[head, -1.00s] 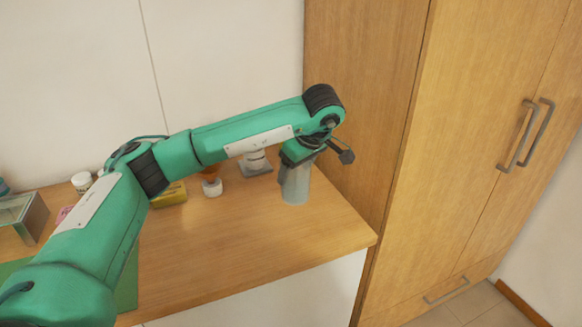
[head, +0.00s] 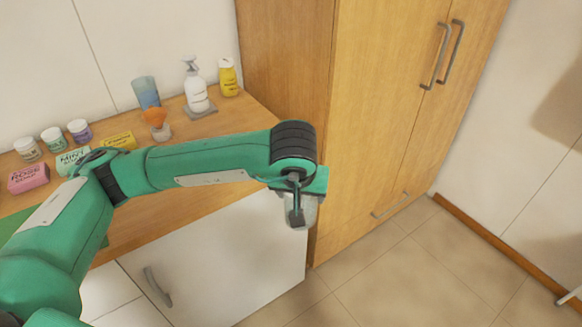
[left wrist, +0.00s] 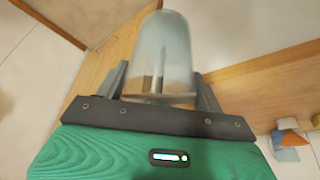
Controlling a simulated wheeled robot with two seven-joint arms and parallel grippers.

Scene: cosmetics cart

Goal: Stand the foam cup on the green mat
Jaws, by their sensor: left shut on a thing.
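My left gripper (head: 297,198) is shut on a pale, see-through grey cup, which I take to be the foam cup (head: 305,213). In the head view the cup is partly hidden by the gripper and appears in front of the counter's right front corner. In the left wrist view the cup (left wrist: 165,45) sits between the two fingers (left wrist: 162,85). Only a bit of the green mat (head: 14,222) shows at the far left of the counter; my left arm hides most of it. My right gripper is not in view.
On the wooden counter (head: 180,205) stand a blue tumbler (head: 146,91), an orange-topped item (head: 156,118), a white pump bottle (head: 196,90) and a yellow bottle (head: 228,78). Boxed soaps, such as a pink one (head: 29,178), and small jars (head: 79,131) are at left. A tall wooden cabinet (head: 370,120) stands right.

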